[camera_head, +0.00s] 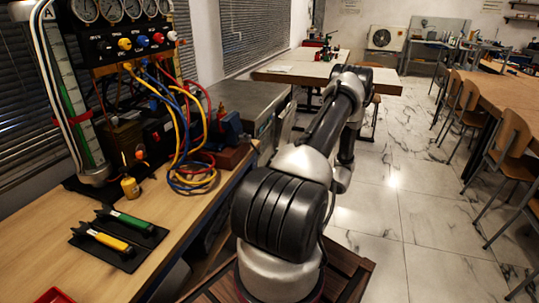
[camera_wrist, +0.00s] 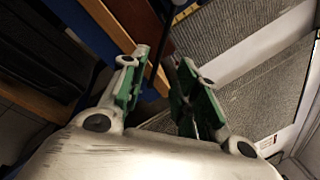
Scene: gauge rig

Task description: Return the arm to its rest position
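My arm reaches forward and away in the head view, over the floor to the right of the workbench (camera_head: 120,240). The end of the arm is turned away there, and its fingers cannot be made out. In the wrist view my gripper (camera_wrist: 158,68) has its two green-padded fingers apart, with nothing held between them. Beyond the fingers are a wooden edge (camera_wrist: 112,28) and a grey speckled surface (camera_wrist: 225,30).
The gauge rig (camera_head: 130,40) with coloured hoses (camera_head: 185,125) stands on the bench at left. A green-handled tool (camera_head: 127,219) and a yellow-handled tool (camera_head: 105,239) lie on dark mats. Tables and chairs (camera_head: 510,145) line the right; marble floor (camera_head: 400,205) between is clear.

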